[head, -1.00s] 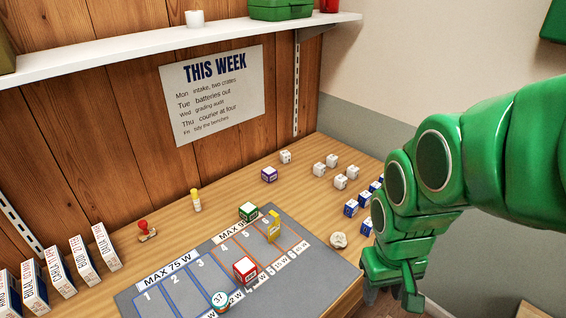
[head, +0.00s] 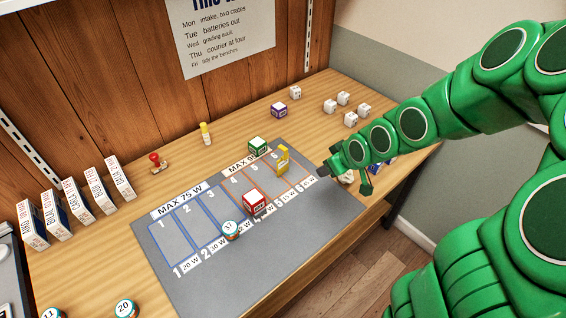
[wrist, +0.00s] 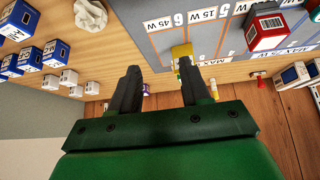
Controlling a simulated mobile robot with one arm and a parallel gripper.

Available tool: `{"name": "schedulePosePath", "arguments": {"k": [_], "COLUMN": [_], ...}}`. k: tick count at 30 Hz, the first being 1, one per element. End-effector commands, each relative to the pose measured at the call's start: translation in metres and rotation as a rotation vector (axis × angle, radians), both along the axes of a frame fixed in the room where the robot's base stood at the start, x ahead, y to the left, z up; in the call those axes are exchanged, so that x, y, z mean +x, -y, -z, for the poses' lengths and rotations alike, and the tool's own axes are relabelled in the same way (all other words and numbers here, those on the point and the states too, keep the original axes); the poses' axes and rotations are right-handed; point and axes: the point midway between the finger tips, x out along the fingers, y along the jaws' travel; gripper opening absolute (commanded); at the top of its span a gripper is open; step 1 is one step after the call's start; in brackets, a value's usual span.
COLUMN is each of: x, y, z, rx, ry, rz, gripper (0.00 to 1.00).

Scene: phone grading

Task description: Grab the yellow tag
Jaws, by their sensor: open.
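The yellow tag (head: 283,160) stands upright on the grey mat (head: 190,282), by the slot marked 6 near the mat's right end. My gripper (head: 347,180) is open and empty, to the right of the tag and apart from it in the head view. In the wrist view the two dark fingers (wrist: 160,68) are spread, and the yellow tag (wrist: 182,50) shows beyond the right fingertip, partly hidden by it.
A green block (head: 257,146) stands close behind the tag. A red block (head: 254,202) and a round token marked 37 (head: 230,230) are on the mat. White cubes (head: 343,98) and a purple block (head: 279,110) stand behind. Blue blocks (wrist: 56,50) and a pale lump (wrist: 90,14) lie to one side.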

Motion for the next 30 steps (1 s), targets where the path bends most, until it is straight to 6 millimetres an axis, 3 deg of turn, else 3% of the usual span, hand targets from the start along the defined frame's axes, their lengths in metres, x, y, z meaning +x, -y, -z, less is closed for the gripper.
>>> {"name": "schedulePosePath", "arguments": {"k": [9,15,30], "x": [0.042,0.060,0.075], "y": [-0.050,-0.076,-0.099], "z": [0.020,0.021,0.017], "rx": [0.203,0.338,0.456], "ry": [0.177,0.295,0.402], "rz": [-0.109,-0.147,-0.166], "gripper": [0.47,0.47,0.47]}}
